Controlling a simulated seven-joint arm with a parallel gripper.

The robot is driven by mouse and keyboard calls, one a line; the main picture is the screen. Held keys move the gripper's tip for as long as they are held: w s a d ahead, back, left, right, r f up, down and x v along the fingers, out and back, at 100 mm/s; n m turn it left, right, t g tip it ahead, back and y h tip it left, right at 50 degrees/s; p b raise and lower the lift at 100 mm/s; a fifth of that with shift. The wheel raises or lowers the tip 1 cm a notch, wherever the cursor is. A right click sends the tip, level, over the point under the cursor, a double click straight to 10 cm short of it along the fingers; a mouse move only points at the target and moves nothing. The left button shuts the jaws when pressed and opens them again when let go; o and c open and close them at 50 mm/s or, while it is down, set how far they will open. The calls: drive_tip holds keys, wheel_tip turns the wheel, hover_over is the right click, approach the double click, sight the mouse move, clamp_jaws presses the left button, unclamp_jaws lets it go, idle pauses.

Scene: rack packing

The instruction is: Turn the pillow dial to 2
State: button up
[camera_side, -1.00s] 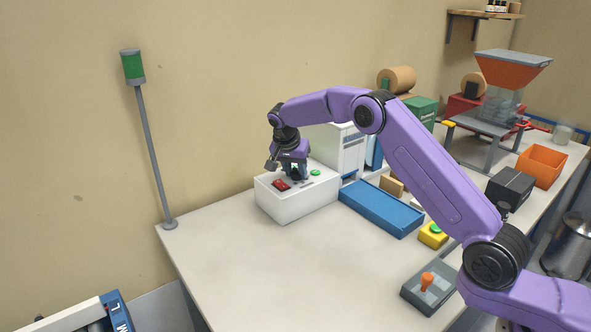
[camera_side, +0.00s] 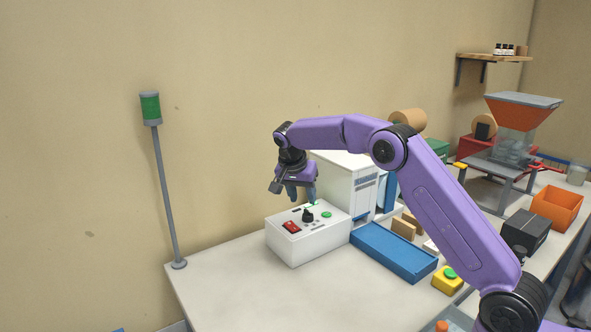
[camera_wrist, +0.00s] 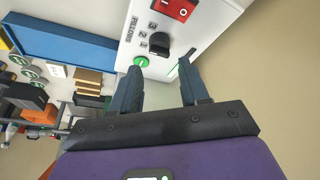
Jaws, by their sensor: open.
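The pillow dial is a black knob (camera_side: 307,216) on the sloping top of a white control box (camera_side: 300,243). In the wrist view the dial (camera_wrist: 158,44) sits beside the printed word PILLOWS and a row of small numbers. I cannot tell surely which number it points to. My gripper (camera_side: 301,198) is above the box, just over and behind the dial, apart from it. In the wrist view my gripper (camera_wrist: 160,66) has its two fingers spread, with nothing between them, and the dial lies beyond the fingertips.
A red rocker switch (camera_side: 291,227) and a green button (camera_side: 326,214) flank the dial. A blue tray (camera_side: 393,252) lies right of the box, and a white machine (camera_side: 345,180) stands behind. The table front is clear. A lamp post (camera_side: 166,190) stands left.

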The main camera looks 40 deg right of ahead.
drive_tip(key=v, duration=1)
drive_tip(key=shift+r, duration=0.2)
drive_tip(key=s+a+f+n+y, duration=0.1)
drive_tip(key=s+a+n+y, duration=0.1)
drive_tip(key=s+a+n, duration=0.5)
drive_tip(key=s+a+f+n+y, duration=0.1)
drive_tip(key=s+n, duration=0.4)
drive_tip(key=s, duration=0.6)
drive_tip(key=s+d+f+n, duration=0.2)
drive_tip(key=s+d+n, duration=0.1)
drive_tip(key=s, duration=0.6)
drive_tip(key=s+d+f+n+g+y, duration=0.1)
drive_tip(key=s+d+f+n, duration=0.2)
drive_tip(key=s, duration=0.7)
drive_tip(key=s+d+f+n, duration=0.3)
drive_tip(key=s+d+n, duration=0.2)
drive_tip(key=s, duration=0.5)
drive_tip(key=shift+n+g+y, duration=0.3)
drive_tip(key=shift+g, duration=0.1)
